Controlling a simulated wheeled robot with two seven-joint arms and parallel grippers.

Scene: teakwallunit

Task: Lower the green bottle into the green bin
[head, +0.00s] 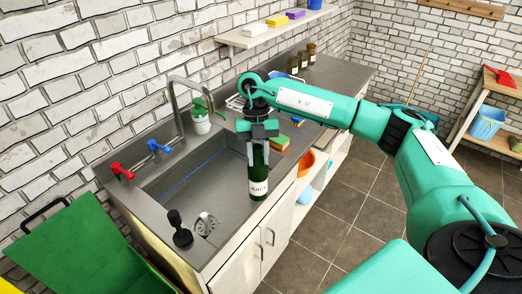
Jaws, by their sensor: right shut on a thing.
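A dark green bottle (259,172) with a white label hangs upright below my right gripper (258,145), which is shut on its neck. The bottle is in front of the sink basin, near the counter's front edge; I cannot tell how high it is above the counter. A green bin (75,243) with a dark handle, perhaps its lid raised, stands at the lower left beside the counter, well to the left of the bottle. Its inside is not visible. My left gripper is not in view.
A wall shelf (270,30) hangs above. Tiled floor (345,200) is clear at the right.

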